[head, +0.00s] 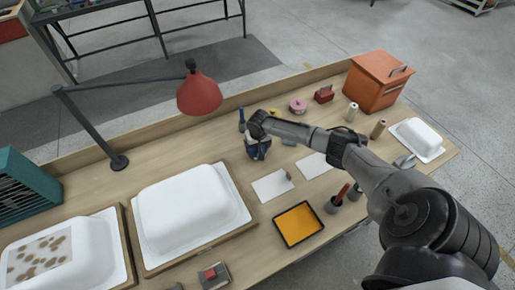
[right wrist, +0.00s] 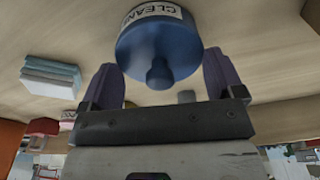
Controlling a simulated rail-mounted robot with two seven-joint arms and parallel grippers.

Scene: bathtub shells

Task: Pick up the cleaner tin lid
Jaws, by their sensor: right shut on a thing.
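A blue cleaner tin (head: 257,152) with a white label stands on the workbench, below my right gripper (head: 258,135). In the right wrist view the round blue lid (right wrist: 160,55) faces me, with a small knob at its middle and part of the "CLEAN…" label beyond it. I cannot tell whether the lid is still seated on the tin. My left gripper is not in view.
A red lamp (head: 200,94) hangs left of the tin. A white bathtub shell (head: 185,205) lies to the left on the bench. An orange-yellow tray (head: 298,224) and white sheets (head: 271,185) lie in front. An orange box (head: 377,82) stands at the back right. Folded cloths (right wrist: 50,78) lie nearby.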

